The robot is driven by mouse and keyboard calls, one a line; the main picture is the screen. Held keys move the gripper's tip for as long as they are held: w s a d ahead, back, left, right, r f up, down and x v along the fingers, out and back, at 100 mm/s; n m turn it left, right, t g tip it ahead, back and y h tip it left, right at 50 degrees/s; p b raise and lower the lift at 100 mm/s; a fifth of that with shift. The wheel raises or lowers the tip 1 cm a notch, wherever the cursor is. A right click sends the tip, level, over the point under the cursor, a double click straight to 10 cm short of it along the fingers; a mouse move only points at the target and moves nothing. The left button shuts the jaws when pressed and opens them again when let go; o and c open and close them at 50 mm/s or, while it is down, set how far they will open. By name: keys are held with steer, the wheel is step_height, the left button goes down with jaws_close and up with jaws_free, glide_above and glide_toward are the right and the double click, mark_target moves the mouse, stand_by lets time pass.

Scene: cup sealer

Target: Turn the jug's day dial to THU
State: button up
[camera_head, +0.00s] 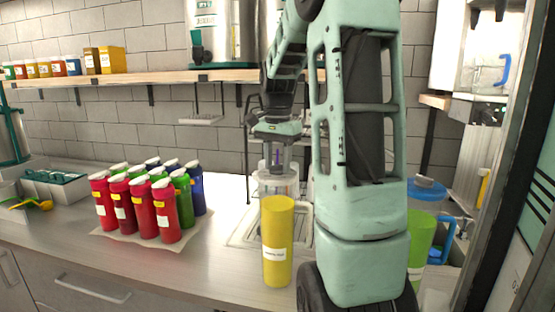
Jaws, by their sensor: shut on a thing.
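A pale, clear-walled jug with a whitish lid (277,183) stands on the counter near the middle of the head view. A pale handle shows at its right side. A yellow cylinder (277,243) with a white label covers most of the jug's front; I cannot tell whether it is separate from it. My gripper (278,163) points straight down at the top of the lid, shut on what seems to be the day dial. The dial's lettering is too small to read, so its set day cannot be told.
Red, green and blue bottles (142,205) stand on a mat to the left. A blue-lidded jug with green contents (422,228) is at the right, partly behind my arm. A wooden shelf (150,78) runs along the wall. Bare counter (215,262) lies front left.

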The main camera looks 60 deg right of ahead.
steer(key=n, duration=0.5)
steer(key=shift+n+p, duration=0.3)
steer(key=n, duration=0.5)
steer(key=shift+n, duration=0.3)
steer(key=o, duration=1)
steer(key=shift+r, duration=0.15)
step_height(320, 180, up, 17)
steer(key=shift+r+b, duration=0.1)
steer(key=shift+b, duration=1.05)
